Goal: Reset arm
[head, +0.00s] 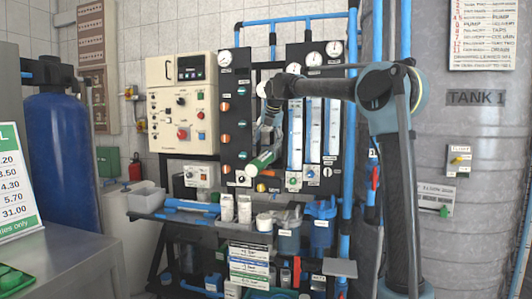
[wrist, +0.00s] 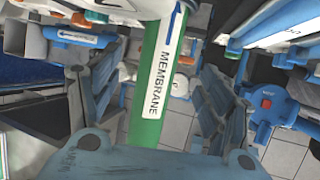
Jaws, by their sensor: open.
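My gripper (head: 263,137) hangs at the end of my bent arm, in front of the rack's dark gauge panel (head: 235,88). In the wrist view its two jointed grey fingers (wrist: 152,92) are spread wide. A green tube with a white label reading MEMBRANE (wrist: 158,75) runs between them, with visible gaps on both sides. In the head view this green and white tube (head: 264,160) lies tilted just below my gripper. I cannot tell what supports the tube. My arm covers part of the panel and its flow tubes.
A cream control box (head: 183,103) is at the left of the rack. White bottles (head: 227,206) and blue housings (head: 320,225) stand low in front. A blue tank (head: 58,140) and grey counter (head: 60,262) are at left. A large grey tank (head: 470,150) is at right.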

